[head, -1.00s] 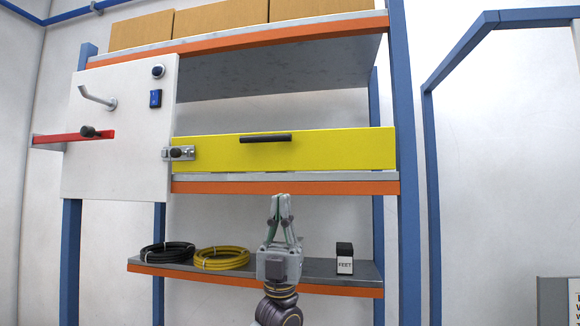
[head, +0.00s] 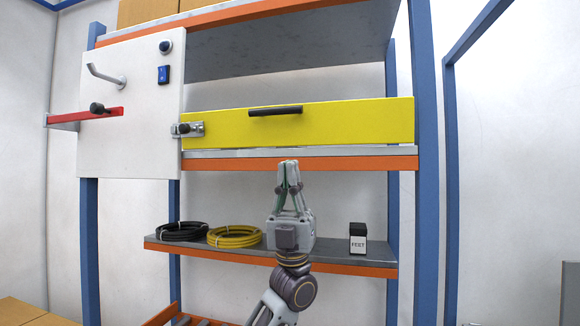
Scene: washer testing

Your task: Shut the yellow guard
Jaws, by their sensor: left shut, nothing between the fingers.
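The yellow guard (head: 350,124) is a long panel standing upright along the front of the middle shelf. It has a black bar handle (head: 275,111) near its upper edge. A metal latch with a black knob (head: 186,129) sits at its left end, beside the white panel. My left gripper (head: 289,163) is shut and empty, pointing up. In the picture it lies below the guard, in front of the orange shelf edge, apart from the handle. My right gripper is not in view.
The white panel (head: 130,145) carries a grey lever (head: 105,76), a blue switch (head: 163,75) and a red bar (head: 75,117). Blue posts flank the shelving.

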